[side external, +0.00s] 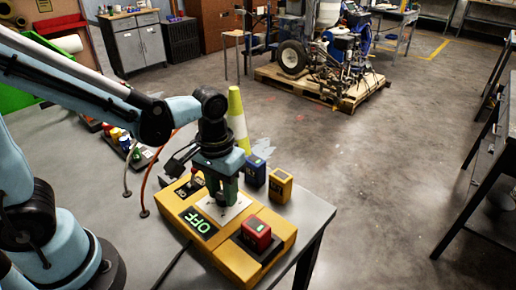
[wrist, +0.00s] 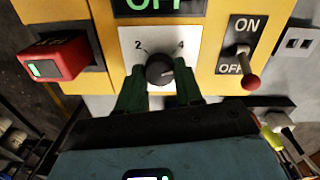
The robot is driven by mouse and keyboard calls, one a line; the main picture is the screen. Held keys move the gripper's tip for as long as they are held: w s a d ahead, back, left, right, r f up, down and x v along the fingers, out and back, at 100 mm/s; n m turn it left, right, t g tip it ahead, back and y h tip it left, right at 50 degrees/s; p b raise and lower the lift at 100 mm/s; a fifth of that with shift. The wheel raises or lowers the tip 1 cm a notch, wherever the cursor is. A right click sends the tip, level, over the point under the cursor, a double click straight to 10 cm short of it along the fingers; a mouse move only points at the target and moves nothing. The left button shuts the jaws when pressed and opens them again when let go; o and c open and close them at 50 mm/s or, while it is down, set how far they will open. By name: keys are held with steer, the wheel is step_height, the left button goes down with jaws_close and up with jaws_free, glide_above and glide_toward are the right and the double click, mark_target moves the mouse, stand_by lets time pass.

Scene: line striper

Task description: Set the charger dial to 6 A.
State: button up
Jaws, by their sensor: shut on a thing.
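The charger (side external: 232,262) is a yellow box on the bench, with a green-lit display (side external: 203,222) reading OFF. Its black round dial (wrist: 160,68) sits on a white plate (wrist: 130,42) marked 2 at upper left and 4 at upper right; other marks are hidden. A pale line on the dial points roughly right, below the 4. My gripper (wrist: 161,76) has its green fingers on either side of the dial, shut on it. In the side view my gripper (side external: 226,198) points down over the plate and hides the dial.
A toggle switch (wrist: 247,67) with a red ball tip leans toward OFF, right of the dial. A red battery (side external: 257,233) sits in the charger's slot. Yellow (side external: 280,186) and blue (side external: 255,171) batteries and a cone (side external: 237,118) stand behind.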

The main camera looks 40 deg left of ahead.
steer(key=m, duration=0.6)
steer(key=shift+m, duration=0.3)
steer(key=m, duration=0.6)
stand_by(0.3)
steer(key=o, duration=1)
steer(key=shift+o, duration=0.2)
step_height(320, 180, up, 12)
steer(key=shift+w, duration=0.15)
steer(key=shift+a, duration=0.1)
